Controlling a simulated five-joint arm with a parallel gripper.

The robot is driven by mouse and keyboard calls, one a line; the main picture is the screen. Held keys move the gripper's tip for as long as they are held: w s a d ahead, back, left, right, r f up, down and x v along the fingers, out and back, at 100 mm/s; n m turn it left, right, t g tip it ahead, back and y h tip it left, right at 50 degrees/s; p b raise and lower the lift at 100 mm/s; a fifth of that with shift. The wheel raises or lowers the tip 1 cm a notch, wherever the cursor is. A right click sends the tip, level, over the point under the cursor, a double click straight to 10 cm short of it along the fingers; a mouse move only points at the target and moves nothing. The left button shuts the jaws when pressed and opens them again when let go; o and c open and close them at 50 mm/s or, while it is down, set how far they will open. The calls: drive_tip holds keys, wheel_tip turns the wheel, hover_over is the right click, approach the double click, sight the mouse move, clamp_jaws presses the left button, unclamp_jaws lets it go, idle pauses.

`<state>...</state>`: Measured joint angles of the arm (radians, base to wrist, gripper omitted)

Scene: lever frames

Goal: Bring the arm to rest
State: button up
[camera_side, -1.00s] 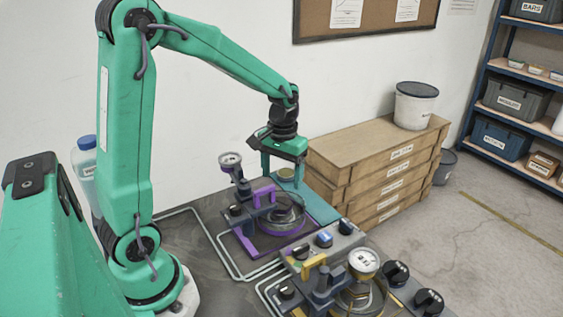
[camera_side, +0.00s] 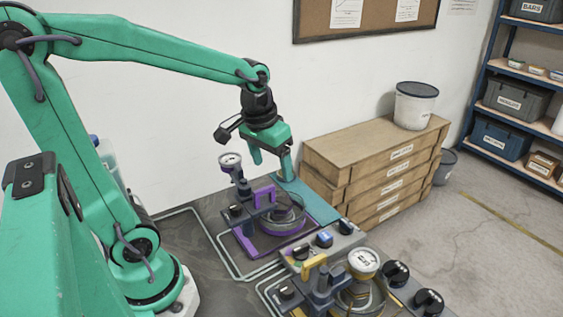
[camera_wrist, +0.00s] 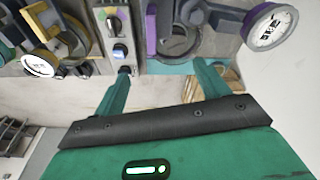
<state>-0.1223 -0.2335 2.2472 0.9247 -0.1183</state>
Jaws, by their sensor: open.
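My gripper (camera_side: 272,162) is open and empty, with its fingers pointing down above the back of the bench in the side view. It also shows in the wrist view (camera_wrist: 160,80), its two green fingers well apart with nothing between them. Below and left of it stands the purple-framed lever fixture (camera_side: 262,222) with a round gauge (camera_side: 230,161). Nearer the camera is the yellow-framed fixture (camera_side: 338,285) with its own gauge (camera_side: 363,262). I cannot tell whether a finger touches anything.
A control strip with several knobs (camera_side: 324,239) lies between the fixtures. Stacked wooden crates (camera_side: 375,175) with a lidded bucket (camera_side: 415,106) stand right of my gripper. A bottle is partly hidden behind my arm. Shelving (camera_side: 510,105) is at far right. The air above the bench is open.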

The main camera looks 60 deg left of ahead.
drive_tip(key=s+d+r+m+t, duration=0.2)
drive_tip(key=s+d+r+t, duration=0.1)
drive_tip(key=s, duration=0.5)
drive_tip(key=shift+s+d+r+m, duration=0.2)
drive_tip(key=shift+d+r+m, duration=0.2)
